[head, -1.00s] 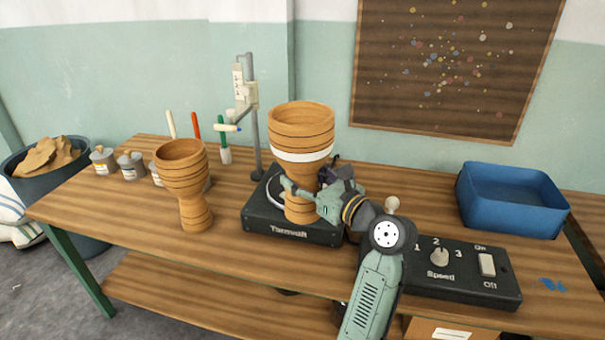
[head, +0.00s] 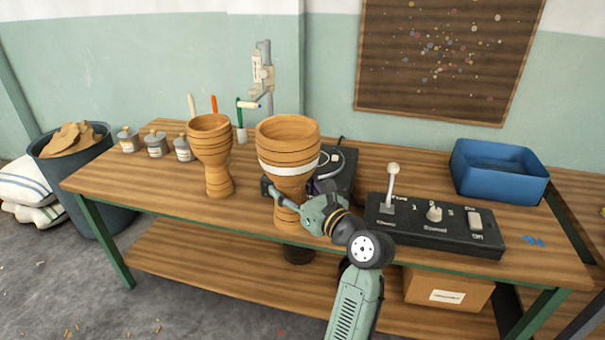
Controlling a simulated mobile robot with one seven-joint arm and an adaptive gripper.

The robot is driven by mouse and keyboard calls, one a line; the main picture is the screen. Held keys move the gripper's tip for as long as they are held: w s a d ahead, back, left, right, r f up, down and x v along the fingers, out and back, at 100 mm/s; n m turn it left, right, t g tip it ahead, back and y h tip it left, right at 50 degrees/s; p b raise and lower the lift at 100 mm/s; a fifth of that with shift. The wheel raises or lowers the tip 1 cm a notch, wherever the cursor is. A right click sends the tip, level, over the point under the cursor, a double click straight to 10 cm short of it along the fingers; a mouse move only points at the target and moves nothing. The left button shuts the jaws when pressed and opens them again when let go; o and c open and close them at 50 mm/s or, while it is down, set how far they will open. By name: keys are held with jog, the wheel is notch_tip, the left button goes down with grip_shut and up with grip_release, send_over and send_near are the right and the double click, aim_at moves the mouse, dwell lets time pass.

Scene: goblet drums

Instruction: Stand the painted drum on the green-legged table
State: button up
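The painted drum (head: 288,160) is a wooden goblet drum with dark rings and a white band below its bowl. It is upright, in front of the turntable (head: 344,166), near the front edge of the green-legged table (head: 160,192). My gripper (head: 291,188) reaches from the right with its fingers around the drum's narrow waist, shut on it. A plain goblet drum (head: 213,150) without a white band stands to the left.
A control box (head: 435,222) with an upright lever stands right of my gripper. A blue bin (head: 498,170) is at the back right. Paint tins (head: 156,145) and a stand (head: 264,85) are at the back. The table's front left is clear.

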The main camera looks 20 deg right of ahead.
jog(key=w+a+f+m+h, duration=0.1)
jog(key=a+f+h, duration=0.1)
jog(key=a+f, duration=0.4)
jog(key=w+a+f+m+h, duration=0.1)
jog(key=a+f, duration=0.5)
jog(key=f, duration=0.6)
jog(key=w+a+f+m+t+h, duration=0.1)
jog(key=w+a+f+m+h, duration=0.1)
jog(key=a+f, duration=0.4)
notch_tip(320, 180, down, 4)
jog(key=shift+w+f+h, duration=0.1)
jog(key=shift+w+h, duration=0.5)
jog(key=shift+w, duration=0.1)
jog(key=shift+a, duration=0.25)
